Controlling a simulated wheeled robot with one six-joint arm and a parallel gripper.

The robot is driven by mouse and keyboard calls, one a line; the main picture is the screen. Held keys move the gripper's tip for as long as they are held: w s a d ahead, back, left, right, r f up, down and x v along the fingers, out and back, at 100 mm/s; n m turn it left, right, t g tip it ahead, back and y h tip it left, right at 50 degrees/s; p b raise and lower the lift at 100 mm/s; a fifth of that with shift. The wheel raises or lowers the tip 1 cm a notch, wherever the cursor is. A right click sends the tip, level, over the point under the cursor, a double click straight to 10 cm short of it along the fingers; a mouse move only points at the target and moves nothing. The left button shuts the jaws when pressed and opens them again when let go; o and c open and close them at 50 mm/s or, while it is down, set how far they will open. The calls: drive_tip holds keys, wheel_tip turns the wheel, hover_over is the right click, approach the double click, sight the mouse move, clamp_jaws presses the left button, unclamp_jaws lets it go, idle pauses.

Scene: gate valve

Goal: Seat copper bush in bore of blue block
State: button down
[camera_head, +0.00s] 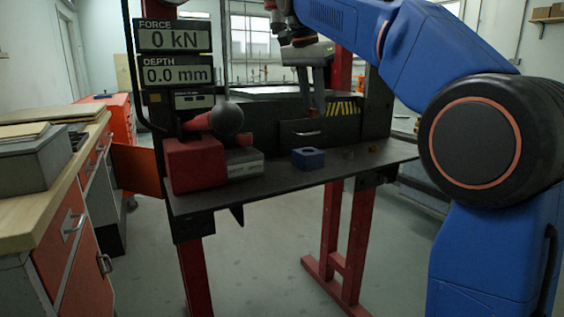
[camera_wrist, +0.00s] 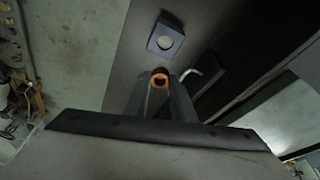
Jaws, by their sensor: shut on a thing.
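The blue block (camera_head: 308,158) sits on the dark press table in the head view. My gripper (camera_wrist: 160,86) is shut on the copper bush (camera_wrist: 160,75), an orange ring at the fingertips. The bush is apart from the block. In the head view my gripper (camera_head: 316,112) hangs above the table near the block, pointing down; the bush is too small to make out there.
A red pump unit (camera_head: 194,165) with a dark ball and a grey box (camera_head: 245,163) stand left of the block. Small items (camera_head: 373,148) lie to its right. A metal handle (camera_head: 306,133) is behind it. Displays read 0 kN and 0.0 mm (camera_head: 174,74).

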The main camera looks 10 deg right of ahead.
drive_tip(key=shift+s+a, duration=0.2)
drive_tip(key=shift+a, duration=0.25)
drive_tip(key=shift+s+a+f, duration=0.1)
drive_tip(key=shift+a+f, duration=0.15)
wheel_tip(320, 180, down, 9)
drive_tip(key=shift+a+f, duration=0.1)
drive_tip(key=shift+f, duration=0.1)
drive_tip(key=shift+s+f, duration=0.1)
drive_tip(key=shift+f, duration=0.65)
drive_tip(key=c, duration=1.5)
unclamp_jaws()
drive_tip(key=shift+c, duration=0.2)
drive_tip(key=v, duration=1.3)
drive_tip(key=shift+r, duration=0.3)
